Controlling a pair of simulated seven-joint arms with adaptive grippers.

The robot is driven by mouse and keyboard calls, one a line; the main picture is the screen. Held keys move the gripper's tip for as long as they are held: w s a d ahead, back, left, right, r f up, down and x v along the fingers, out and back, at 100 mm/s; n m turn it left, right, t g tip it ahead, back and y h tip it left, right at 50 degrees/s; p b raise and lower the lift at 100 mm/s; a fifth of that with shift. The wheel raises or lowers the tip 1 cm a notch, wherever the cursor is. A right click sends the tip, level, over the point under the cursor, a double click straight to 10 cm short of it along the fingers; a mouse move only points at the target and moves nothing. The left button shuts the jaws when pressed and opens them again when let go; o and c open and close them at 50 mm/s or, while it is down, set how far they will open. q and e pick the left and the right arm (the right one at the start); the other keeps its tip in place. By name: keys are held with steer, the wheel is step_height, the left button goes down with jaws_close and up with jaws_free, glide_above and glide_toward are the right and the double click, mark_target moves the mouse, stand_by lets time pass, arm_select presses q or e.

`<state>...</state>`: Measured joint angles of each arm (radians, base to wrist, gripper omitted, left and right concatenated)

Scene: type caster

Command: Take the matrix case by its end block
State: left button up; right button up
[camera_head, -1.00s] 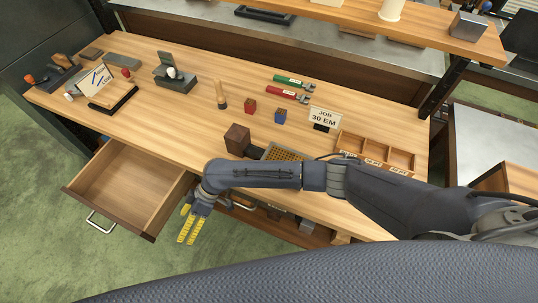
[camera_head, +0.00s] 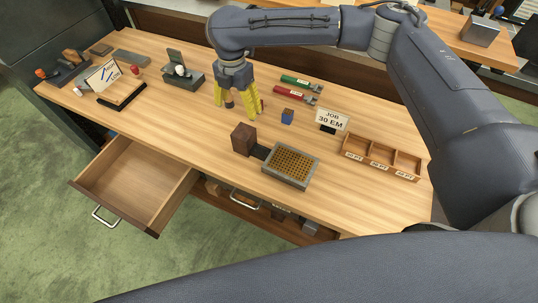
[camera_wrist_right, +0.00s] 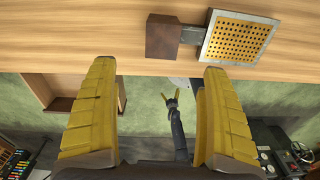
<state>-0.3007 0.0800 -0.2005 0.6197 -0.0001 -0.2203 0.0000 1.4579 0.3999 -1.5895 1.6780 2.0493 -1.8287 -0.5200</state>
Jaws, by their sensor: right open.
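The matrix case (camera_head: 291,167) lies flat on the bench, a grey frame with a brass grid of holes. A dark bar joins it to its brown end block (camera_head: 243,139) on the left. Both also show at the top of the right wrist view, the grid (camera_wrist_right: 238,40) and the end block (camera_wrist_right: 162,36). My right gripper (camera_head: 236,110) is open with yellow fingers pointing down, behind the end block and apart from it. A wooden-handled tool shows between its fingers in the head view. My left gripper (camera_wrist_right: 172,101) shows small over the floor, its fingers apart.
A compartment tray (camera_head: 382,157) and a JOB 30 EM sign (camera_head: 333,121) stand right. A blue block (camera_head: 287,116), red-handled tool (camera_head: 297,94) and green-handled tool (camera_head: 301,82) lie behind the case. An open drawer (camera_head: 136,182) juts out at front left.

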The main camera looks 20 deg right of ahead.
mark_target(243, 131)
steer(key=f, duration=1.1)
steer(key=shift+w+d+f, duration=0.15)
steer(key=shift+d+f, duration=0.05)
steer(key=shift+d, duration=0.05)
steer(key=shift+f, duration=2.65)
steer(key=shift+c, duration=0.4)
steer(key=c, duration=1.3)
